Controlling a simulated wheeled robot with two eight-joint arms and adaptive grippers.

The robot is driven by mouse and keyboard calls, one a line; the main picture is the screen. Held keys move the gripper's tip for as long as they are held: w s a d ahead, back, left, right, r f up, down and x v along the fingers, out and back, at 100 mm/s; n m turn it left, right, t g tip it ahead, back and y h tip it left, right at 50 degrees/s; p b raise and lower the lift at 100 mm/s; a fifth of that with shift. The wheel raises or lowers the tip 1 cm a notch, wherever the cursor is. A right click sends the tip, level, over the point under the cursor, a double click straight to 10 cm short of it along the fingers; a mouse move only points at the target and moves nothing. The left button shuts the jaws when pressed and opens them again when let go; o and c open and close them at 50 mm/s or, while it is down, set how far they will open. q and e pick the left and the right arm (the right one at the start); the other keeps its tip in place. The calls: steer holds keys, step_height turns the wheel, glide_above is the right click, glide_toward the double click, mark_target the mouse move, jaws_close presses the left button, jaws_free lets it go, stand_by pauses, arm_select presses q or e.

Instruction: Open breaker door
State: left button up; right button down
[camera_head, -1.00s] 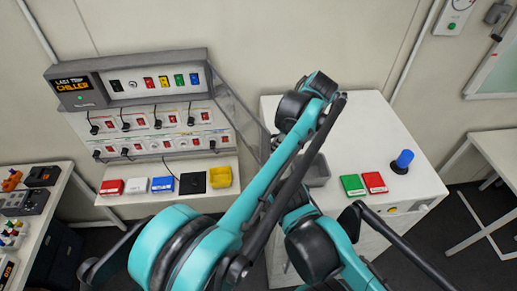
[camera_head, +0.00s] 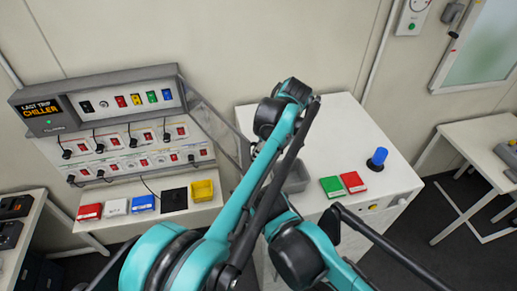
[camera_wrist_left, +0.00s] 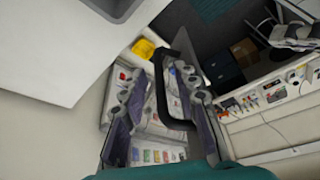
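The breaker panel (camera_head: 115,145) stands at the left in the head view, with rows of red-switched breakers and a "LAST TRIP CHILLER" display (camera_head: 42,110). A clear breaker door (camera_head: 212,118) stands swung out from the panel's right side. My left gripper (camera_head: 249,150) is at the door's outer edge, mostly hidden behind my arm. In the left wrist view, the black door handle (camera_wrist_left: 162,100) lies between the spread fingers of my left gripper (camera_wrist_left: 157,78), close to the right finger. Firm contact cannot be made out. My right gripper is not in view.
A white cabinet (camera_head: 335,130) stands right of the panel, with a grey bin (camera_head: 297,178), green (camera_head: 331,187) and red (camera_head: 353,182) blocks and a blue knob (camera_head: 378,157). A side table (camera_head: 480,140) is at the right.

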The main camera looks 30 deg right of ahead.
arm_select(q)
steer(key=v, duration=1.2)
steer(key=shift+f, duration=0.1)
